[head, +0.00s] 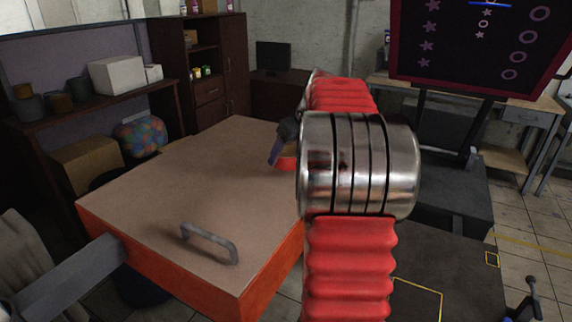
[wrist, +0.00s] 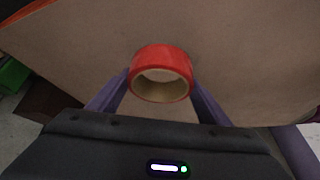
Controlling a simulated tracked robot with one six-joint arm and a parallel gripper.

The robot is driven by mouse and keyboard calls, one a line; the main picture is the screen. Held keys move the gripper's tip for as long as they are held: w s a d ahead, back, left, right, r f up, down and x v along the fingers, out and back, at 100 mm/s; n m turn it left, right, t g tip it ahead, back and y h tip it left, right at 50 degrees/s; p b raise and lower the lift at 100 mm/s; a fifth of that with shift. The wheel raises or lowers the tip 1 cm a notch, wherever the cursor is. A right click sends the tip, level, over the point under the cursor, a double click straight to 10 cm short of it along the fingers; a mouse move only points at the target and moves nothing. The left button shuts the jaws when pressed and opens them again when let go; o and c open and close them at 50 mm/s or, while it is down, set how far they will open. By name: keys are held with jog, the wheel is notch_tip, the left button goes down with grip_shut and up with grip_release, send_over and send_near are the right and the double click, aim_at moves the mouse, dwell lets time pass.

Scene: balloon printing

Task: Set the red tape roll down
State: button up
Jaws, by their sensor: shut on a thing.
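The red tape roll (wrist: 161,58) shows in the wrist view between the two purple fingers of my gripper (wrist: 160,82), which are shut on its sides. Its tan cardboard core opens toward the wrist camera. In the head view, part of the red tape roll (head: 287,163) shows at my gripper (head: 274,155), at the far right part of the brown tabletop (head: 170,190). My arm hides much of the gripper and roll there. I cannot tell whether the roll touches the tabletop.
The orange-sided table has a grey handle (head: 210,243) on its top near the front edge. The rest of its top is bare. A shelf on the left holds a white box (head: 117,74) and several cans. A dark screen (head: 480,40) stands at the upper right.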

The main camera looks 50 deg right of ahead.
aim_at(288, 174)
jog(key=shift+f, duration=1.85)
jog(key=o, duration=1.2)
jog(key=shift+f, duration=0.1)
jog(key=v, duration=1.2)
jog(key=shift+s, duration=0.1)
